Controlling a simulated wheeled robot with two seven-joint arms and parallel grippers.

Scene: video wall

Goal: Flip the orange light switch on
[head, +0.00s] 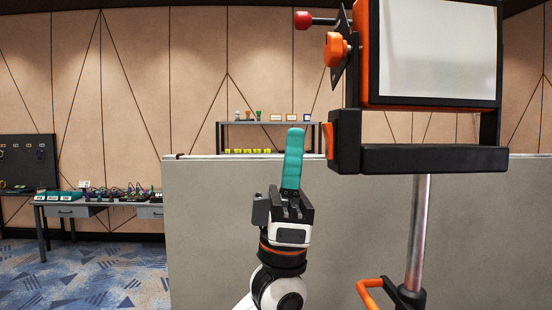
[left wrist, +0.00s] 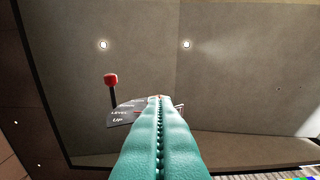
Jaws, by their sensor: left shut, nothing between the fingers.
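My left gripper (head: 294,132) has teal fingers that are shut together with nothing between them, pointing up in front of the grey partition. In the left wrist view its fingertips (left wrist: 160,98) cover part of a dark plate (left wrist: 127,114) with white lettering, including "Up". A small orange bit (left wrist: 161,96) shows at the fingertips. In the head view an orange round part (head: 336,48) sits on the left side of the screen frame, above and right of the gripper. I cannot tell for sure which orange part is the light switch, or its position. My right gripper is not in view.
A red-knobbed lever (head: 303,20) sticks out left of the frame; its red knob (left wrist: 111,79) also shows in the left wrist view. The framed screen (head: 437,50) stands on a metal pole (head: 418,230). A grey partition (head: 215,230) stands behind. Benches with small items stand farther back.

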